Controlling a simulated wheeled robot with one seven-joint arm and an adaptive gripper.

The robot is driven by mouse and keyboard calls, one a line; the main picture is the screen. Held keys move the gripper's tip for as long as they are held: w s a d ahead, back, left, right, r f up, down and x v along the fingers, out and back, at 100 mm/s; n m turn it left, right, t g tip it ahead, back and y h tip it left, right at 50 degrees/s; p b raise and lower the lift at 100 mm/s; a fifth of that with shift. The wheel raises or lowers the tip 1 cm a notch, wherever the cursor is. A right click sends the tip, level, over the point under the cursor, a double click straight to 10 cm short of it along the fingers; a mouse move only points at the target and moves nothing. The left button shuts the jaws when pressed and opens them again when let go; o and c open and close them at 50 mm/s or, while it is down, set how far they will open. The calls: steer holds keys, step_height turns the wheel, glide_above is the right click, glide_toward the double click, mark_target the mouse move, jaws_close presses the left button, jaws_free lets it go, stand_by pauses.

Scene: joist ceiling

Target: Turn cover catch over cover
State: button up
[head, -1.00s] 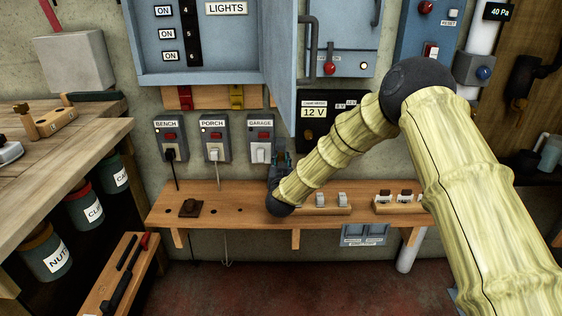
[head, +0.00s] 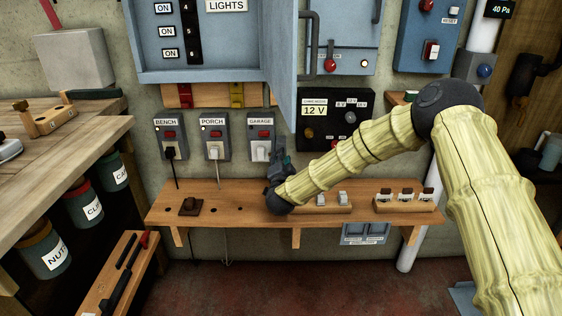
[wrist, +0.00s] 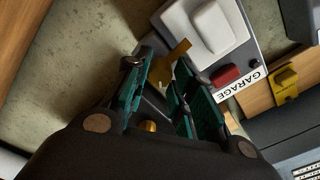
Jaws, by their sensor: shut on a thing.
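The GARAGE switch box (head: 261,137) is grey, with a red switch and a white cover (head: 260,151) on its lower part. In the wrist view the white cover (wrist: 209,31) shows large beside the red switch (wrist: 225,76). A flat brass catch (wrist: 172,66) lies at the cover's edge. My gripper (wrist: 165,72) has its teal fingers on either side of the catch and is shut on it. In the head view my gripper (head: 284,161) is just right of and below the GARAGE box; the catch cannot be made out there.
BENCH (head: 170,137) and PORCH (head: 214,137) boxes with plugs and cords stand to the left. A wooden shelf (head: 230,212) runs below. The open blue panel door (head: 283,60) hangs above my gripper. A black 12 V charger panel (head: 330,117) is to the right.

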steer(key=shift+m, duration=0.6)
steer(key=o, duration=1)
steer(key=shift+o, duration=0.2)
steer(key=s, duration=1.2)
